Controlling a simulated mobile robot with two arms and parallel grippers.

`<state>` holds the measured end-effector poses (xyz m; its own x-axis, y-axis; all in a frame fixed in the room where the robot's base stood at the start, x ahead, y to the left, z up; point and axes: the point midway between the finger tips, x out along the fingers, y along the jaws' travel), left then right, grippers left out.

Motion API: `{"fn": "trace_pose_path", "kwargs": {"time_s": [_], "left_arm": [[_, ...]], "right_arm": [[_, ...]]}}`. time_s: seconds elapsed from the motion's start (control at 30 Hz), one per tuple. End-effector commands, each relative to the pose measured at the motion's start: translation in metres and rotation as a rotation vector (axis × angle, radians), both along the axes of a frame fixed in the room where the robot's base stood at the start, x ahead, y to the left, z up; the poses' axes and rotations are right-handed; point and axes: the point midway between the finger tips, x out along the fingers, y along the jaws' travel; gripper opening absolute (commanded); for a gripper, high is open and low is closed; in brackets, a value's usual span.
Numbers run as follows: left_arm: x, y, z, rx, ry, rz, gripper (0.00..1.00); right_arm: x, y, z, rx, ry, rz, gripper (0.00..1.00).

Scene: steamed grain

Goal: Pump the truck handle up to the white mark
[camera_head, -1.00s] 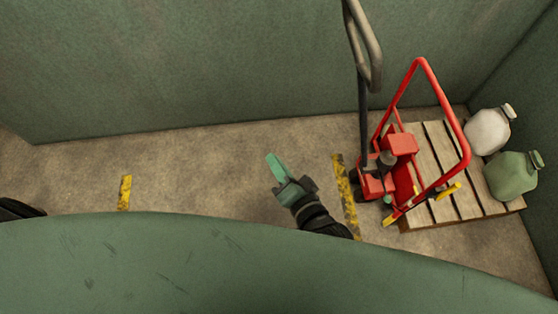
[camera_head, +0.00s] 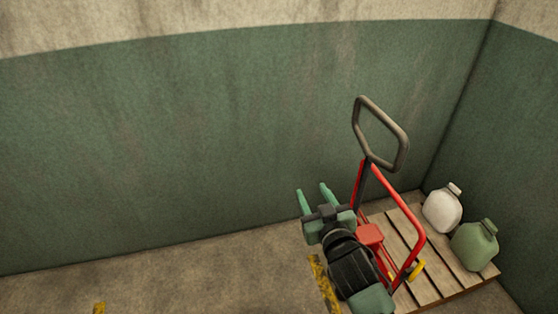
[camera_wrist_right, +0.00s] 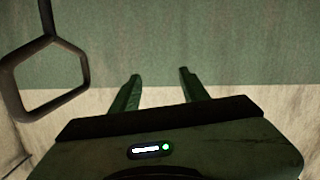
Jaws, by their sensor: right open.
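The truck's grey handle loop (camera_head: 386,115) stands upright on a dark shaft above the red truck (camera_head: 369,234) in the head view. The handle loop also shows upside down at the left of the right wrist view (camera_wrist_right: 14,92). My right gripper (camera_head: 312,190) is open and empty, to the left of the handle and lower than the loop in the head view, apart from it. Its two green fingers also show in the wrist view (camera_wrist_right: 160,75), with nothing between them. I cannot make out a white mark. My left gripper is out of view.
A wooden pallet (camera_head: 447,287) lies under the truck's frame. A white jug (camera_head: 442,209) and a green jug (camera_head: 474,246) stand on its right side. Green and cream walls (camera_head: 200,140) close off the back and right.

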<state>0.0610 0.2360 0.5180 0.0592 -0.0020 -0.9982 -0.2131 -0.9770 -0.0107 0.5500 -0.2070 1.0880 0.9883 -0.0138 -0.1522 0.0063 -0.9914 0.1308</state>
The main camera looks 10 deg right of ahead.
Motion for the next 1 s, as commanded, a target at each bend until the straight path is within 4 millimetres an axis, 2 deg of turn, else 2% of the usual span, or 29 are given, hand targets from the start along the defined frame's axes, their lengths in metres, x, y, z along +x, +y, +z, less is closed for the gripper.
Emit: {"fn": "trace_pose_path", "kwargs": {"time_s": [0.03,0.2,0.3,0.47,0.7,0.8,1.0], "left_arm": [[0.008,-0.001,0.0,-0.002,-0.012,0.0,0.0],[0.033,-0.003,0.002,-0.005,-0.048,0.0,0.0],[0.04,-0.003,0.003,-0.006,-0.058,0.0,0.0],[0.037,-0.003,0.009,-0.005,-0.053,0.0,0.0],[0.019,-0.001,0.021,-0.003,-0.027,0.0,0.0],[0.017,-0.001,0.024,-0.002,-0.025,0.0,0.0],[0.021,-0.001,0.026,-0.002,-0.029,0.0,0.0]], "right_arm": [[0.005,-0.001,0.009,-0.008,-0.033,0.004,0.45],[0.017,0.006,0.027,-0.011,-0.117,0.033,0.45],[0.023,0.009,0.035,-0.013,-0.149,0.045,0.45],[0.038,0.011,0.038,-0.011,-0.158,0.049,0.45],[0.077,0.012,0.04,-0.011,-0.157,0.049,0.45],[0.089,0.013,0.038,-0.011,-0.157,0.049,0.45],[0.1,0.013,0.036,-0.01,-0.155,0.049,0.45]]}}
